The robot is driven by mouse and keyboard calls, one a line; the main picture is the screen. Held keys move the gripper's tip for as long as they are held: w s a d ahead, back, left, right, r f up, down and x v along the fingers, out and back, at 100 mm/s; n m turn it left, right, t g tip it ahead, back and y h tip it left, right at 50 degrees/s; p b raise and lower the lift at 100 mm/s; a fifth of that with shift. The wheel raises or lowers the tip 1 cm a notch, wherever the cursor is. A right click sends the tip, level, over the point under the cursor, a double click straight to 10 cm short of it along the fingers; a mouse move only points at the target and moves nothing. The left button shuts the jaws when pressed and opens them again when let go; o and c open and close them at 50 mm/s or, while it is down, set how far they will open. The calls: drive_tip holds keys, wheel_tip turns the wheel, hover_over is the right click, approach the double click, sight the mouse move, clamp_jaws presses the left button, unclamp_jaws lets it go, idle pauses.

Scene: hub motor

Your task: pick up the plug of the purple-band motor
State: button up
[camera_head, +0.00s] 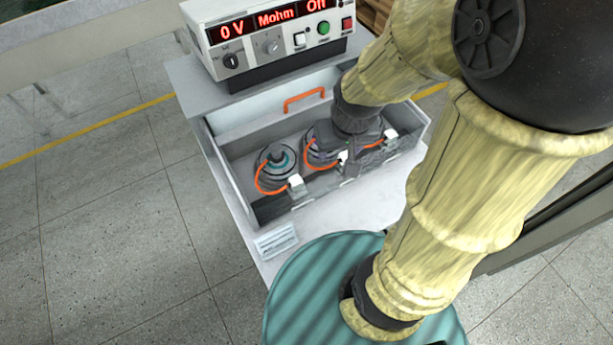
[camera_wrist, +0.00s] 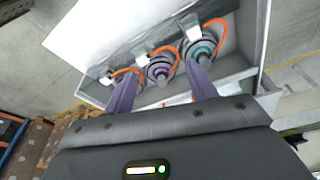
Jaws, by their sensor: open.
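The purple-band motor (camera_wrist: 160,71) sits in the middle of a row in the open drawer. In the wrist view it shows between the two fingers of my gripper (camera_wrist: 162,70), which are apart with nothing between them. Its white plug (camera_wrist: 143,60) is at the end of an orange cable, beside the motor at the drawer's long wall. In the head view my gripper (camera_head: 350,147) is over the drawer and partly covers the purple-band motor (camera_head: 316,150); its plug (camera_head: 343,157) shows just below.
The teal-band motor (camera_head: 277,166) and its plug (camera_head: 297,184) are at the drawer's left end. Another plug (camera_head: 391,133) is at the right; its motor is mostly hidden by my arm. The drawer (camera_head: 236,197) has raised walls and an orange handle (camera_head: 304,98). A tester (camera_head: 270,40) stands behind.

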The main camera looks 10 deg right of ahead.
drive_tip(key=w+d+f+n+g+b, duration=0.2)
drive_tip(key=w+d, duration=0.5)
drive_tip(key=w, duration=0.5)
wheel_tip(320, 180, down, 2)
drive_tip(key=shift+w+d+f+n+g+b, duration=0.2)
drive_tip(key=shift+n+g+b, duration=0.1)
drive_tip(key=shift+n+b, duration=0.4)
drive_tip(key=shift+a+r, duration=0.1)
drive_tip(key=p, duration=0.1)
approach(346, 155)
drive_tip(key=f, duration=0.5)
drive_tip(key=shift+w+f, duration=0.25)
drive_tip(key=shift+f, duration=0.1)
drive_tip(key=shift+s+f+p, duration=0.15)
drive_tip(key=shift+f+p, duration=0.2)
drive_tip(key=shift+f, duration=0.9)
drive_tip(key=shift+s+f+p, duration=0.1)
drive_tip(key=shift+f+p, duration=0.2)
drive_tip(key=shift+f, duration=0.95)
